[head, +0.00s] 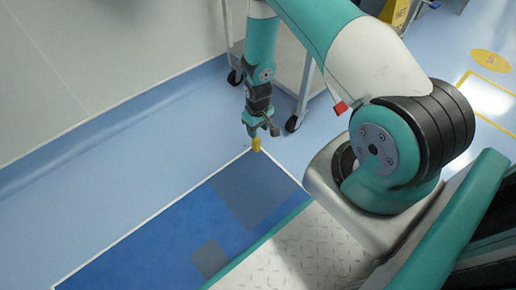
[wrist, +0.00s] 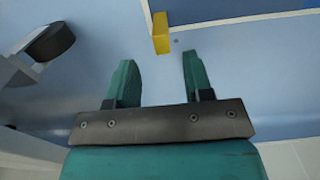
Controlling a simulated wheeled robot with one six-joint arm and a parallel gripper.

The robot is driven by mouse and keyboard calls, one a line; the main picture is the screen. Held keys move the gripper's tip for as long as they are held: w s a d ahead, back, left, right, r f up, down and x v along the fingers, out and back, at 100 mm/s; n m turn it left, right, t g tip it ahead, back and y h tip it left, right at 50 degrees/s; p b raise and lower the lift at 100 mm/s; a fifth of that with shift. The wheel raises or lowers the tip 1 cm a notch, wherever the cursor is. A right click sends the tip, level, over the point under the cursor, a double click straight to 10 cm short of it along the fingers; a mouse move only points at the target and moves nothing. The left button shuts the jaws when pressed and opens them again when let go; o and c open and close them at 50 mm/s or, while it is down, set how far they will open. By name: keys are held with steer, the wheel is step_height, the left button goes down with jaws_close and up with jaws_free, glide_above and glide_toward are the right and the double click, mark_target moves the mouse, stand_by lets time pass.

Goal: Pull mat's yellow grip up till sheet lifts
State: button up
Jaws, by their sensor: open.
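The mat (head: 150,245) is a blue rectangle with a white border and darker patches, lying on the pale blue floor. Its small yellow grip (head: 256,145) stands at the far corner. My gripper (head: 263,130) points down just above and behind the grip in the head view. In the wrist view the grip (wrist: 161,33) lies beyond the tips of my gripper (wrist: 158,58), roughly in line with the gap between them. The jaws are open and empty. A strip of the mat (wrist: 225,7) shows at the top there. The sheet looks flat.
A wheeled cart stands behind my gripper, with a black caster (head: 291,124) close by; a dark caster (wrist: 48,42) also shows at left in the wrist view. A pale wall (head: 80,70) runs along the left. Floor between wall and mat is clear.

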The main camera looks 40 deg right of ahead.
mark_target(258, 140)
step_height(258, 140, down, 9)
steer(key=b, duration=0.4)
steer(key=shift+r, duration=0.1)
jaws_close()
steer(key=shift+r, duration=0.1)
